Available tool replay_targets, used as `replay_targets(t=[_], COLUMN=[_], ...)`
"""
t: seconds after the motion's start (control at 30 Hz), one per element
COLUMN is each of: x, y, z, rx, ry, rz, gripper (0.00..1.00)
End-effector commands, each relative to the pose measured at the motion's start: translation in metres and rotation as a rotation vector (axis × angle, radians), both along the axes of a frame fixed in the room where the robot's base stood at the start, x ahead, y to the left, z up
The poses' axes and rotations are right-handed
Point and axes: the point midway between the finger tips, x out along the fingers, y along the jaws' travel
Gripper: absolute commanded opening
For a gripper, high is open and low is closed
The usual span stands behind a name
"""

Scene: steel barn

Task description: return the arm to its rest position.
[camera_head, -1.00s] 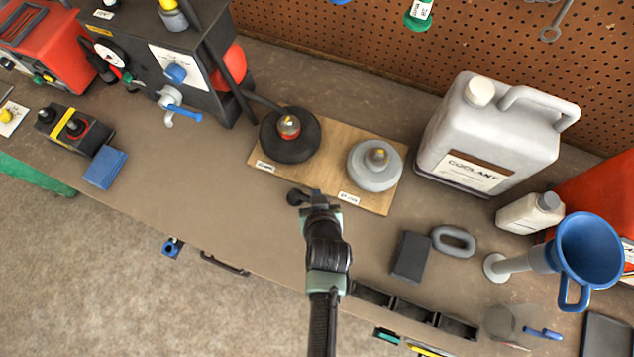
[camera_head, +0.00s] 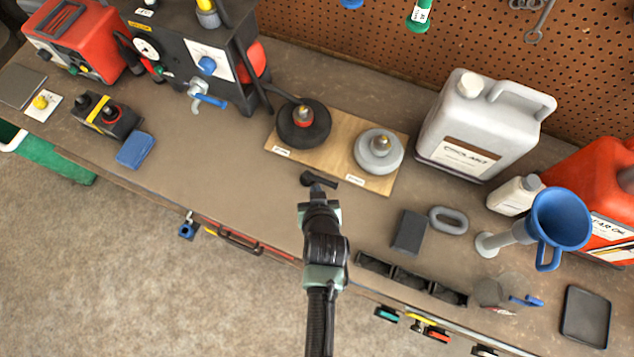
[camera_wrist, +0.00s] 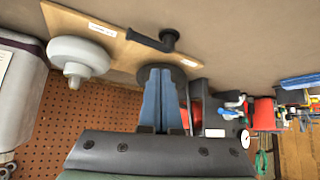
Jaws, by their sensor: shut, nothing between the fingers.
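My gripper (camera_head: 319,197) is over the front part of the workbench (camera_head: 225,165), just in front of the wooden board. In the wrist view its two blue-grey fingers (camera_wrist: 161,85) are together with nothing between them. A small black handled piece (camera_head: 318,181) lies just beyond the fingertips, by the board's front edge. It also shows in the wrist view (camera_wrist: 155,40), apart from the fingers. My arm reaches in from the bottom of the head view.
The wooden board (camera_head: 335,155) holds a black round base (camera_head: 303,128) and a grey one (camera_head: 379,155). A coolant jug (camera_head: 470,130), a blue funnel (camera_head: 560,218) and a dark block (camera_head: 408,231) stand to the right.

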Motion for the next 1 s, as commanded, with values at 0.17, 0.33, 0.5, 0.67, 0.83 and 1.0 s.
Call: replay_targets(t=[0.17,0.33,0.5,0.67,0.83,1.0], x=[0.001,0.001,0.001,0.005,0.062,0.127], y=[0.000,0.000,0.000,0.000,-0.004,-0.007], z=[0.001,0.001,0.001,0.004,0.064,0.177], rx=[0.000,-0.001,-0.001,-0.001,-0.009,-0.013], ry=[-0.001,-0.002,-0.002,-0.012,-0.174,-0.434], rz=[0.000,-0.001,-0.001,-0.001,-0.010,-0.026], gripper=[0.00,0.00,0.00,0.00,0.00,0.00])
